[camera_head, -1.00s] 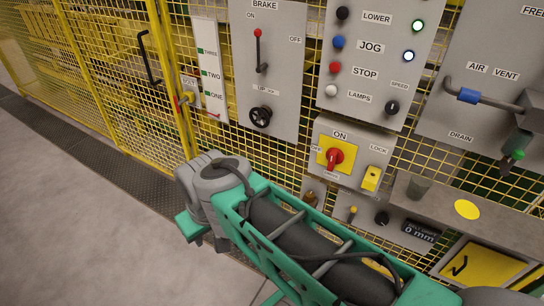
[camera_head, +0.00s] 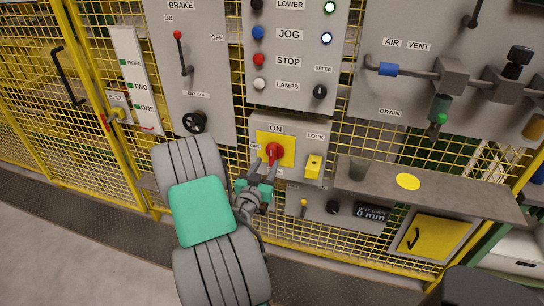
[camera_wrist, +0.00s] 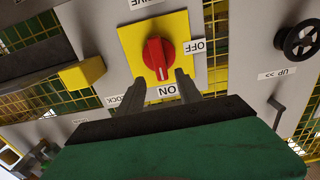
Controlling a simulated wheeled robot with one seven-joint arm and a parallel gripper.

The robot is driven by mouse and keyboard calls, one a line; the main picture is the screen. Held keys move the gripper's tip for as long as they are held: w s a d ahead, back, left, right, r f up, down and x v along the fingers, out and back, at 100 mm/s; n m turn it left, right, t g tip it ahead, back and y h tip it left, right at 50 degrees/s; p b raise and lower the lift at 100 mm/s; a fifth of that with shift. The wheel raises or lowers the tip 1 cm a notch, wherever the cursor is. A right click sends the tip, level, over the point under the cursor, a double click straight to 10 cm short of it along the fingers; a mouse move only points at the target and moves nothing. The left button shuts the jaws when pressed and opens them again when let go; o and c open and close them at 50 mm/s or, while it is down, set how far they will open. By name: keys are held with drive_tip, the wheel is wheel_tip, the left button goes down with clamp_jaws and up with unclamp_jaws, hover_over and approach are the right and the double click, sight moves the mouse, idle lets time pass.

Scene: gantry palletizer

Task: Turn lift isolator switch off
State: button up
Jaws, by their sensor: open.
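The lift isolator switch is a red rotary knob (camera_head: 274,152) on a yellow plate (camera_head: 290,152), mounted on a grey panel with ON above and OFF at left. In the wrist view the knob (camera_wrist: 158,58) appears upside down, its long grip in line with the ON label, with OFF to the right. My gripper (camera_head: 268,165) is in front of the knob in the head view, partly covering the OFF side. In the wrist view my gripper (camera_wrist: 158,82) is open, its fingertips to either side of the knob's ON end. Contact cannot be told.
A yellow lock tab (camera_head: 313,166) sits just right of the switch. A brake lever (camera_head: 184,55) and black handwheel (camera_head: 194,122) are at upper left. Yellow mesh fencing surrounds the panels.

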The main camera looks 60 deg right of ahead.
sight(272, 154)
drive_tip(key=shift+d+r, duration=0.1)
drive_tip(key=shift+d, duration=0.3)
drive_tip(key=d+p, duration=0.1)
drive_tip(key=d, duration=0.1)
drive_tip(key=d+p, duration=0.1)
drive_tip(key=d, duration=0.1)
drive_tip(key=w+d+p, duration=0.1)
drive_tip(key=d, duration=0.1)
drive_tip(key=shift+w+d, duration=0.1)
drive_tip(key=shift+d, duration=0.35)
clamp_jaws()
